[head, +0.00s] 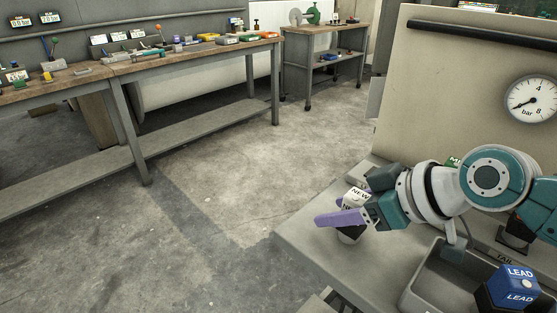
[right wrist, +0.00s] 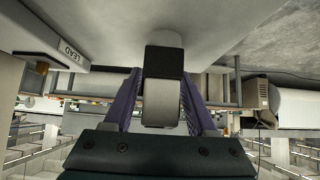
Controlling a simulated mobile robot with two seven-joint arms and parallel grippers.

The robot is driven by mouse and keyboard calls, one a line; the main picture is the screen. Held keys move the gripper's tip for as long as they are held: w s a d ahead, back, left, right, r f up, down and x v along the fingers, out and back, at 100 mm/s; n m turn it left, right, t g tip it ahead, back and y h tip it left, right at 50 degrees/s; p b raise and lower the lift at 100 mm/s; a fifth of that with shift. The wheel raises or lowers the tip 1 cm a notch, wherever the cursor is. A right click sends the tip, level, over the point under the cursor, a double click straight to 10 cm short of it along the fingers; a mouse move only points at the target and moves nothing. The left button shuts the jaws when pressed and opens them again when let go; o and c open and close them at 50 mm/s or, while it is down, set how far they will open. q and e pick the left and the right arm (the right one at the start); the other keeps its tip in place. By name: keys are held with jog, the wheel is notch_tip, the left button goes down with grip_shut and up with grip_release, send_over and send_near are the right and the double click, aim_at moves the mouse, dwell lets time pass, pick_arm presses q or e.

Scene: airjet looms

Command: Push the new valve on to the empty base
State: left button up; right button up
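The new valve (head: 357,194), pale with a "NEW" label on top, stands upright near the left corner of the grey bench (head: 300,232). In the right wrist view it is a grey body with a black foot (right wrist: 163,102). My right gripper (head: 352,205) reaches it from the right. Its purple fingers lie on both sides of the valve, with a narrow gap showing, so it looks open around it. The near finger hides the valve's middle. A dark fitting (head: 514,240) is by the "TAIL" label; whether it is the empty base is unclear. My left gripper is out of view.
A grey open tray (head: 425,283) and a blue "LEAD" block (head: 520,275) are at the lower right. A machine panel with a pressure gauge (head: 533,99) rises behind my right arm. Cluttered workbenches (head: 190,58) stand far left; the floor between is clear.

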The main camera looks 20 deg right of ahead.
grip_shut()
jog(key=shift+r, duration=0.15)
dwell(0.4)
notch_tip(320, 180, up, 20)
jog(key=p, duration=0.5)
jog(key=shift+c, duration=1.4)
grip_release()
grip_shut()
